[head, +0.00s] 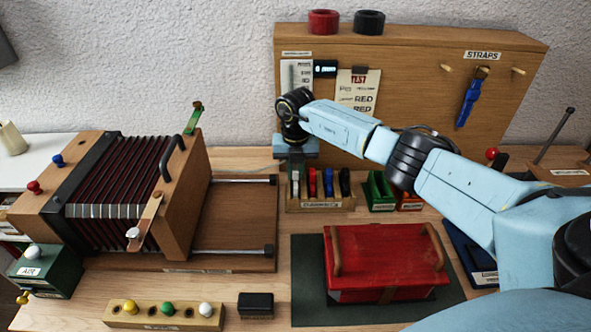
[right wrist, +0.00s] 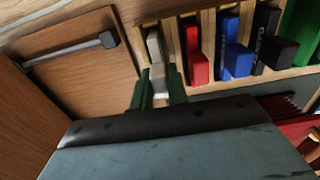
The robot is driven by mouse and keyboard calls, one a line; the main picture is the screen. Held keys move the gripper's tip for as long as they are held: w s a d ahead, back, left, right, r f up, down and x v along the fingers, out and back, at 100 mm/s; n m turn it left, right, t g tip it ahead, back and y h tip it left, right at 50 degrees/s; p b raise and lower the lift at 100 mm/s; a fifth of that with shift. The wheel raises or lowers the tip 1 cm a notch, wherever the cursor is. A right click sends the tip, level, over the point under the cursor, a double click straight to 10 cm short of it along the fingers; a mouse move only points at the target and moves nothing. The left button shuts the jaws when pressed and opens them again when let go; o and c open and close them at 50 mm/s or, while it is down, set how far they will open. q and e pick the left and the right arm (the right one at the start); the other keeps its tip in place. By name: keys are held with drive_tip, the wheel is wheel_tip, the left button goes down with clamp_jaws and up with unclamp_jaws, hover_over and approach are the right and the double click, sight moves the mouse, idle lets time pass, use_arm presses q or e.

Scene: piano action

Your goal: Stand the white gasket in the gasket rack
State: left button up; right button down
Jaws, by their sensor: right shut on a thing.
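The gasket rack (head: 293,206) is a wooden, labelled rack with upright slots, behind the red box. My right gripper (head: 296,163) points down over its left end. In the right wrist view its green fingers (right wrist: 159,88) are shut on the white gasket (right wrist: 154,44). The white gasket stands upright at the leftmost slot of the rack (right wrist: 206,40); its lower edge is hidden, so I cannot tell whether it rests on the slot floor. A red gasket (right wrist: 194,55), a blue gasket (right wrist: 232,50) and a black gasket (right wrist: 270,42) stand in the other slots. My left gripper is out of view.
A bellows unit (head: 120,190) on a wooden base with metal rails stands left of the rack. A red box (head: 385,255) on a dark mat lies in front. Green (head: 380,190) and orange holders stand right of the rack. A wooden board (head: 420,60) rises behind.

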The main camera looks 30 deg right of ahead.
drive_tip(key=c, duration=1.1)
unclamp_jaws()
drive_tip(key=shift+o, duration=0.2)
drive_tip(key=shift+r+p, duration=3.2)
drive_tip(key=shift+r, duration=0.6)
drive_tip(key=shift+f, duration=0.1)
